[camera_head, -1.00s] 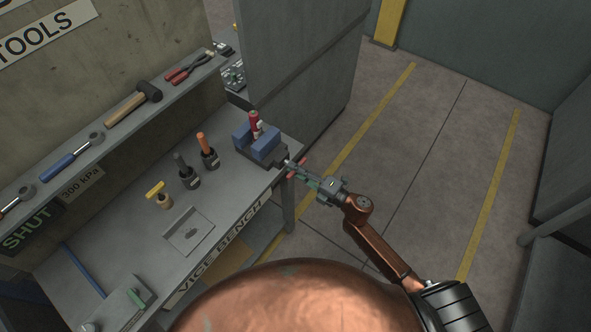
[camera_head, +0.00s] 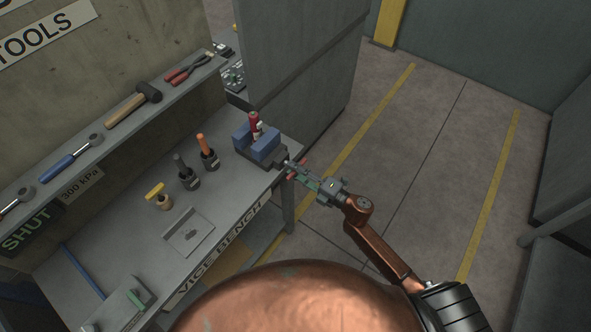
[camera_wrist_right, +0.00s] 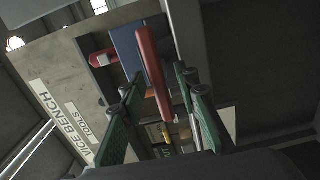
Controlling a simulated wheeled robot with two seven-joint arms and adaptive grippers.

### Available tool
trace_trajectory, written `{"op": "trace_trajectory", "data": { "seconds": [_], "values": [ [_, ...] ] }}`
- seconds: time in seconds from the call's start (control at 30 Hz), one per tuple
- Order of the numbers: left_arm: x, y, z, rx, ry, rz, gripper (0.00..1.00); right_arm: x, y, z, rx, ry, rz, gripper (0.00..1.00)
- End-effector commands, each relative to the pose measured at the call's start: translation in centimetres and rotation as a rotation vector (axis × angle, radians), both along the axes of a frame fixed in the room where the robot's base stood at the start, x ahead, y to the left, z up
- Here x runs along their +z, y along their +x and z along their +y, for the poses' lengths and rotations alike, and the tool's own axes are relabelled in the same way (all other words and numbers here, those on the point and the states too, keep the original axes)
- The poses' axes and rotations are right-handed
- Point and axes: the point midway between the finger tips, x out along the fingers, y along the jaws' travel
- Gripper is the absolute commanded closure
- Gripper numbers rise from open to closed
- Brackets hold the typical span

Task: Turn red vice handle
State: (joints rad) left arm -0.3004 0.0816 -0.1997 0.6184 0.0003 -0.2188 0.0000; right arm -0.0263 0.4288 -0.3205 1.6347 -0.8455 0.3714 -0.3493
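The red vice handle (camera_wrist_right: 154,75) is a long bar in the right wrist view, running lengthwise between my fingers. Its red ends (camera_head: 304,162) show at the front of the vice in the head view. The blue-jawed vice (camera_head: 266,144) stands at the bench's far right corner and holds a red cylinder (camera_head: 254,122) upright. My right gripper (camera_wrist_right: 157,82) has its green fingers apart, one on each side of the bar, with visible gaps. In the head view the right gripper (camera_head: 298,170) reaches the handle from the right; contact is hard to tell. My left gripper is not in view.
The grey vice bench (camera_head: 140,240) carries several upright tools left of the vice. A shelf (camera_head: 120,140) behind holds a hammer, pliers and wrenches. A grey panel (camera_head: 300,60) stands behind the vice. The floor (camera_head: 430,150) to the right is clear.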

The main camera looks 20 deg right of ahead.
Motion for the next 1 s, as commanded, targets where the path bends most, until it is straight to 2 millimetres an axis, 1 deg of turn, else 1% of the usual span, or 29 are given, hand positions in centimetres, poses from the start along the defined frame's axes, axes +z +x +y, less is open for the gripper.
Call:
{"op": "trace_trajectory", "data": {
  "seconds": [0.17,0.4,0.6,0.8,1.0],
  "values": [
    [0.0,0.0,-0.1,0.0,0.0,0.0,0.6,-0.1,-1.6,-1.2,0.0,0.0,0.002,0.71],
    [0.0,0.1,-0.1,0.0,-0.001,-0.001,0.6,-0.2,-5.5,-4.4,-0.002,-0.001,0.003,0.71],
    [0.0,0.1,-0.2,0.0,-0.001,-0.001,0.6,-0.1,-8.1,-6.4,-0.001,-0.001,0.002,0.71],
    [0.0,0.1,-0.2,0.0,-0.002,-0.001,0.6,0.0,-9.2,-7.3,-0.001,0.0,-0.001,0.71],
    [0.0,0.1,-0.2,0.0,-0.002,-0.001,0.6,0.0,-9.3,-7.4,-0.001,0.0,-0.001,0.71]
  ]
}}
